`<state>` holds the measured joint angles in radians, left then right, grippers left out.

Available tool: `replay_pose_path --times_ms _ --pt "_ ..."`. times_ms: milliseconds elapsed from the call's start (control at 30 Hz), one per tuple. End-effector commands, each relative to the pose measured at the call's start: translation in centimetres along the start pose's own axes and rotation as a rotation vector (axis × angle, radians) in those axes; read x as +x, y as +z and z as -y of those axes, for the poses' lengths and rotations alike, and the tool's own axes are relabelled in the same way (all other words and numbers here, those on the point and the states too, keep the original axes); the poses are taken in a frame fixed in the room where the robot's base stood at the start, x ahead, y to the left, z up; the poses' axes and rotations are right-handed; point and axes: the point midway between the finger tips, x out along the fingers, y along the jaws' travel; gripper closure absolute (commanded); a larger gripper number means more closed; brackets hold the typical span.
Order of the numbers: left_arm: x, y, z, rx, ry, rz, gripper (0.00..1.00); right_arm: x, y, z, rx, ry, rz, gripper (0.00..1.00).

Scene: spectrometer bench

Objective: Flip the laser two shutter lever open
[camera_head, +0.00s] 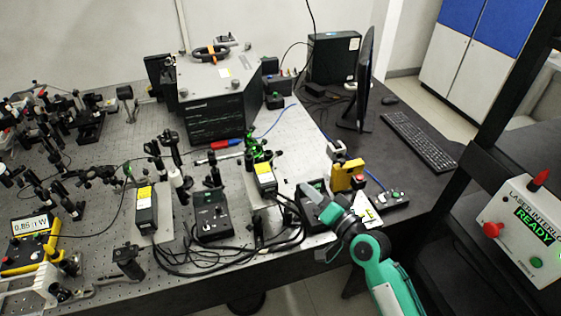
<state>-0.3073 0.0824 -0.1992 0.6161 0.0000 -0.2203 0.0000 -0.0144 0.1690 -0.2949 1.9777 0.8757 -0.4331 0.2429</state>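Two black laser boxes with yellow and white labels stand on the optical table, one at the left (146,214) and one further right (264,179). I cannot tell which one is laser two. A shutter lever is too small to make out on either. My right gripper (308,194) reaches in from the lower right on its teal arm. Whether the fingers are open or shut is unclear. My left gripper is out of view.
A black controller (212,216) sits between the lasers, with loose black cables (215,258) in front. A yellow device (347,177) stands right of my gripper. A monitor (364,85) and keyboard (419,140) are behind. The interlock panel (522,233) reads READY.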

Motion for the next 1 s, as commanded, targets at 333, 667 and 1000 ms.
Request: replay_pose_path --times_ms 333,667,1000 --pt "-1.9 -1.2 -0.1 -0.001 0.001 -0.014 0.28 5.9 -0.2 0.3 0.002 -0.001 0.001 0.86" --pt "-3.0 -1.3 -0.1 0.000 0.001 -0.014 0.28 11.5 0.0 0.1 0.000 0.000 0.002 0.86" --pt "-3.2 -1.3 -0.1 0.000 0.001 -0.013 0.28 13.4 0.1 0.0 -0.001 0.000 0.001 0.86"
